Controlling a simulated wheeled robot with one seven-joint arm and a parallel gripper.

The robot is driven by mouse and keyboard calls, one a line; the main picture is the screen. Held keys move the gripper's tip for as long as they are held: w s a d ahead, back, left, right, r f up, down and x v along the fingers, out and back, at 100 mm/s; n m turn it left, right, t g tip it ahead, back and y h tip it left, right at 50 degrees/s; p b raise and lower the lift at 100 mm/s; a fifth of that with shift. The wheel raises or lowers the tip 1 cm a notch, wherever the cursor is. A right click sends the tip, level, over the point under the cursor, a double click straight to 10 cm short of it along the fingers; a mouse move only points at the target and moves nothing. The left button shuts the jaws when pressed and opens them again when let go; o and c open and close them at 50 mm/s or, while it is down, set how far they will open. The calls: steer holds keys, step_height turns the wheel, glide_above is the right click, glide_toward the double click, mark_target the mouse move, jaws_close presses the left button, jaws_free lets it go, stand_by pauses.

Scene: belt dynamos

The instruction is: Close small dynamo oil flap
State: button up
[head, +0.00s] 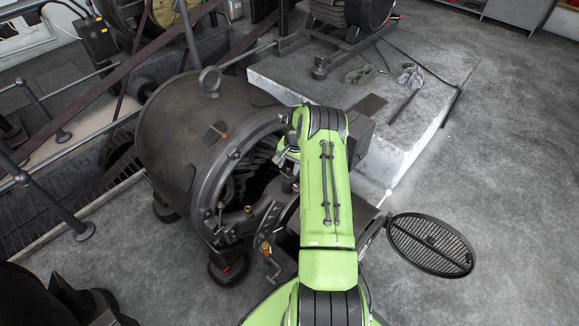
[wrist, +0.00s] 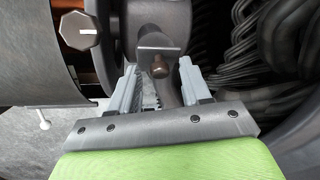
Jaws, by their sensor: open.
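A dark cylindrical dynamo (head: 185,130) with a ring on top stands at left centre in the head view. Its open end shows coils inside. My green arm reaches across that end and hides part of it. In the wrist view my gripper (wrist: 157,88) is open, its two grey fingers apart. A dark bracket with a brass-coloured pin (wrist: 159,66) shows just beyond the fingers, roughly between them; I cannot tell if they touch it. I cannot clearly pick out the oil flap in either view.
Dark coils (wrist: 280,50) lie to the right in the wrist view, and an angular knob (wrist: 78,30) to the left. In the head view a round grille (head: 431,244) sticks out at right. A concrete plinth (head: 300,90) and railings stand nearby. The right floor is clear.

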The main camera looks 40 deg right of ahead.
mark_target(285, 174)
steer(key=shift+c, duration=0.5)
jaws_close()
steer(key=shift+a, duration=0.15)
steer(key=shift+a+f+h+b, duration=0.35)
steer(key=shift+a+h, duration=0.25)
steer(key=shift+h, duration=0.6)
steer(key=shift+s+a+f+t+h+b, duration=0.15)
steer(key=shift+a+f+h+b, duration=0.2)
steer(key=shift+h, duration=0.5)
steer(key=shift+a+f+t+h+b, duration=0.2)
steer(key=shift+a+h+b, duration=0.15)
steer(key=shift+h, duration=0.5)
steer(key=shift+o, duration=0.5)
jaws_free()
